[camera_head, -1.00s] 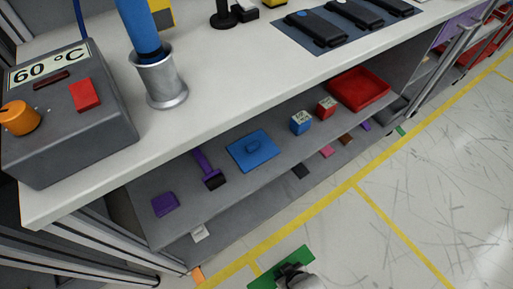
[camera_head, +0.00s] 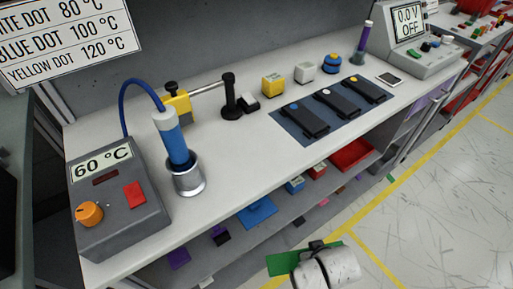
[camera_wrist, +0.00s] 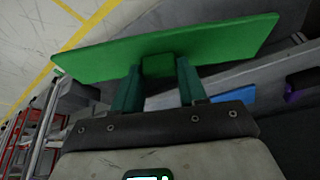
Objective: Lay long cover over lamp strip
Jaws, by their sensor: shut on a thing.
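My gripper (camera_wrist: 158,75) is shut on the small block-shaped handle of a long flat green cover (camera_wrist: 215,40). The cover spans wide across the wrist view, with one finger on each side of the handle. In the head view the green cover (camera_head: 283,264) is at the bottom, partly hidden by my gripper (camera_head: 316,246). It is held over the floor side, in front of the workbench and clear of it. I cannot make out a lamp strip in either view.
The white bench (camera_head: 235,150) holds a grey heater box (camera_head: 120,200), a metal cup (camera_head: 188,182) with a blue tool, and a dark mat (camera_head: 288,125) with three black devices. Its lower shelf holds a blue lid (camera_head: 257,212) and a red tray (camera_head: 351,154). Open floor lies right.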

